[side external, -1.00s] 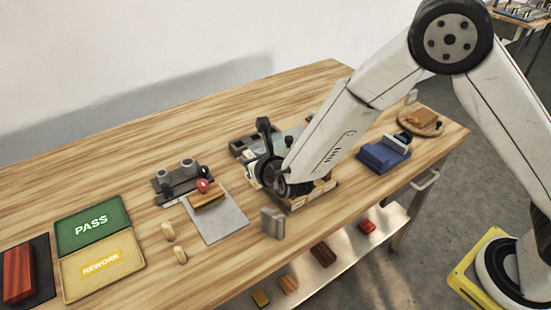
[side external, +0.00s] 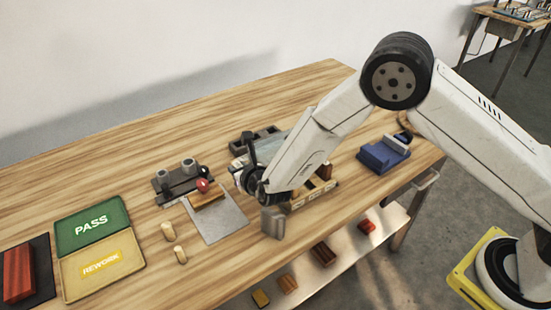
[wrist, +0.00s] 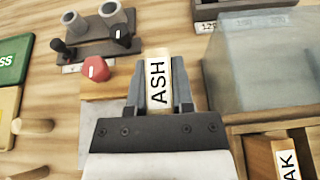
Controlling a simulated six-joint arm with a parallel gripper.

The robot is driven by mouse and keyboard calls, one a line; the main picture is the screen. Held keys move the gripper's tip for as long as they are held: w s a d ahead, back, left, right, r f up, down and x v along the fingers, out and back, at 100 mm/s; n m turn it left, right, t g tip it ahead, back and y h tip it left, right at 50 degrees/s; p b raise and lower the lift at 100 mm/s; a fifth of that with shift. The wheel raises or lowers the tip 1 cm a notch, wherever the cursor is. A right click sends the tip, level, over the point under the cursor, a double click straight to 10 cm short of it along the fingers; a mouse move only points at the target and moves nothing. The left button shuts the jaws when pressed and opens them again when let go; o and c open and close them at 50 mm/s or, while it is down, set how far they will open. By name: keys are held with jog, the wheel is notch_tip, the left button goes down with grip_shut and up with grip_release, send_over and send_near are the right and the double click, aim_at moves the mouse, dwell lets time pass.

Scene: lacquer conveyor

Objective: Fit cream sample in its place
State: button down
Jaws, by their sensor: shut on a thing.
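My gripper (wrist: 160,90) is shut on a cream sample (wrist: 158,84), a pale upright block marked "ASH" in the wrist view. The rack (side external: 323,194) also shows in the side view, partly behind my arm. I cannot tell which slot in it is free.
A dark fixture (wrist: 100,45) with two grey cups stands near a red knob (wrist: 95,68) and a grey plate (side external: 220,218). A translucent box (wrist: 262,70) is right.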

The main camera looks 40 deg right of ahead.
jog(key=shift+w+f, duration=0.15)
jog(key=shift+f, duration=1.3)
jog(key=shift+f, duration=0.25)
jog(key=shift+c, duration=2.4)
grip_release()
jog(key=shift+r, duration=0.1)
jog(key=shift+v, duration=0.9)
jog(key=shift+s+r, duration=0.2)
jog(key=shift+r, duration=1)
jog(key=shift+s+r, duration=0.2)
jog(key=shift+r, duration=1.05)
jog(key=shift+s+r, duration=0.15)
jog(key=shift+r, duration=1.05)
